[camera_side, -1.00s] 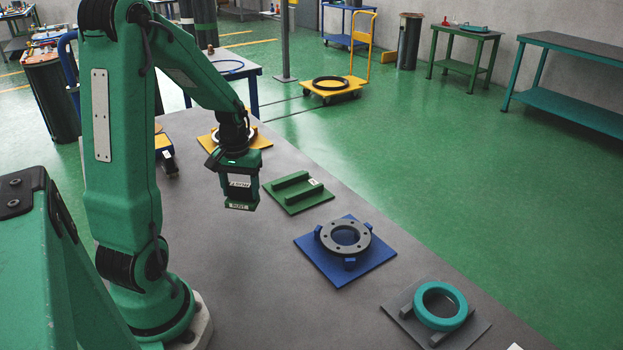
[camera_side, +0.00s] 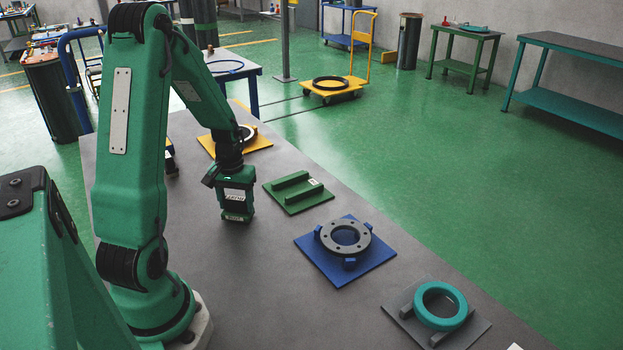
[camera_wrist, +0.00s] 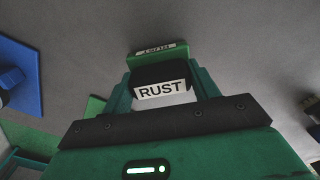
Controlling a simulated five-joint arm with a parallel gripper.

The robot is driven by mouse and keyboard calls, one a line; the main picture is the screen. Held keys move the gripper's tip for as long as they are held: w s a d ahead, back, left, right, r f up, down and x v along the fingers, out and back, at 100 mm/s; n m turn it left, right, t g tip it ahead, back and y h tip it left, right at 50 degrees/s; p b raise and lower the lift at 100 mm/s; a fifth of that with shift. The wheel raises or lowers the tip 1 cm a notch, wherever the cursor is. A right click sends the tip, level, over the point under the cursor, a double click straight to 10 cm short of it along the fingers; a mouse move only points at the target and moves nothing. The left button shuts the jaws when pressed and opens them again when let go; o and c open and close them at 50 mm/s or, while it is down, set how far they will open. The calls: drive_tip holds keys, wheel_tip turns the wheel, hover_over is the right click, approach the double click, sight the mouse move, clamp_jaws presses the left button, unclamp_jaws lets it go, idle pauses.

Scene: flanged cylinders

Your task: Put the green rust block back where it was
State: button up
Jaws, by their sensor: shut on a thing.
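My gripper (camera_side: 237,203) is shut on the green rust block (camera_side: 237,216), low over the grey table. I cannot tell whether the block touches the table. In the wrist view the block (camera_wrist: 150,58) sits between my gripper's two fingers (camera_wrist: 162,82), with a white RUST label facing the camera and a second small label at its far end. The green plate (camera_side: 308,201) with two raised rails lies just right of my gripper, apart from it. A corner of green shows at the left of the wrist view.
A grey plate (camera_side: 478,330) holds a teal ring (camera_side: 424,312). A yellow plate (camera_side: 262,142) with a ring lies behind my gripper. The table (camera_side: 240,270) in front of my gripper is bare.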

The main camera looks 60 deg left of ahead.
sight(236, 199)
drive_tip(key=shift+f, duration=0.2)
drive_tip(key=o, duration=1)
drive_tip(key=shift+c, duration=0.2)
drive_tip(key=shift+r, duration=0.15)
wheel_tip(236, 199, up, 12)
drive_tip(key=shift+d, duration=0.1)
idle(0.6)
drive_tip(key=s+d+r+m+t, duration=0.1)
drive_tip(key=d+r+m+t, duration=0.1)
drive_tip(key=d, duration=0.6)
drive_tip(key=s+d+r+m+t, duration=0.1)
drive_tip(key=d+r+m, duration=0.3)
drive_tip(key=d, duration=0.4)
drive_tip(key=s+d+r+m+t, duration=0.2)
drive_tip(key=d+r+m, duration=0.1)
drive_tip(key=d, duration=0.5)
drive_tip(key=shift+d+r+t, duration=0.3)
drive_tip(key=shift+d+r, duration=0.1)
drive_tip(key=shift+r, duration=0.2)
